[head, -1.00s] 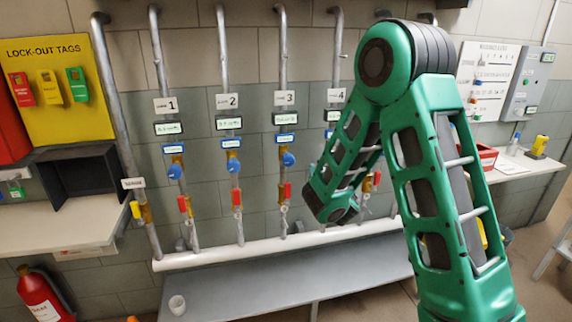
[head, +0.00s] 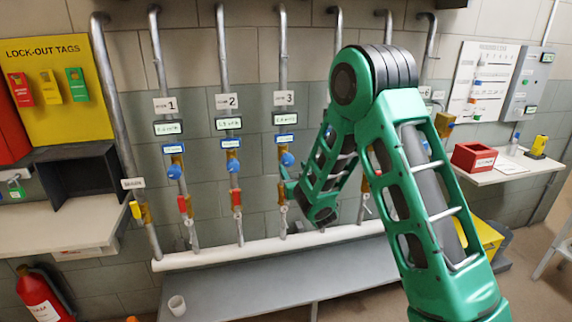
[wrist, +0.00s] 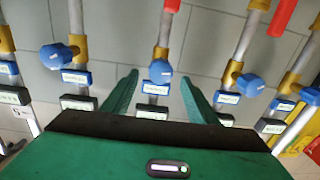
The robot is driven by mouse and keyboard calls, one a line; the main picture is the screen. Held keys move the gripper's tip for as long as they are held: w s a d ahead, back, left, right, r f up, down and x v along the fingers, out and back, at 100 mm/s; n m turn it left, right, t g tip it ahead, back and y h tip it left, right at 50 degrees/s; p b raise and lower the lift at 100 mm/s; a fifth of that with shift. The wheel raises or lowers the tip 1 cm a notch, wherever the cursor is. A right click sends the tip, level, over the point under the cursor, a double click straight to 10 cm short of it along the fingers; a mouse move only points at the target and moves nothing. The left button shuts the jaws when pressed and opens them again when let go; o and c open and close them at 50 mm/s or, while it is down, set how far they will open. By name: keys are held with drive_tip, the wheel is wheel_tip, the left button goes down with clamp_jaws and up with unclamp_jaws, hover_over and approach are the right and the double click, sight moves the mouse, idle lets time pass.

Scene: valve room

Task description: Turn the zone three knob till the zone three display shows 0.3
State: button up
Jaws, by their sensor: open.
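The zone three knob (head: 287,159) is a blue round knob on the third numbered pipe, below a small blue-framed label. The zone three display (head: 286,118) is the dark-framed box above it; its digits are too small to read surely. In the wrist view, which looks upside down, this knob (wrist: 160,71) sits centred beyond my fingertips, with its display (wrist: 152,112) below it. My gripper (wrist: 158,88) is open and empty, its green fingers to either side of the knob's line and apparently short of it. In the head view my arm hides most of the gripper.
The zone two knob (head: 233,166) and zone one knob (head: 174,172) are on pipes to the left. Another blue knob (wrist: 57,55) shows left in the wrist view. Red valve handles (head: 237,198) hang below the knobs. A grey bench (head: 250,285) runs beneath a white pipe (head: 210,258).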

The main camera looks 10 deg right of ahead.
sight(289, 162)
drive_tip(key=shift+w+a, duration=0.15)
drive_tip(key=shift+w, duration=3.25)
drive_tip(key=c, duration=1)
drive_tip(key=shift+m, duration=0.3)
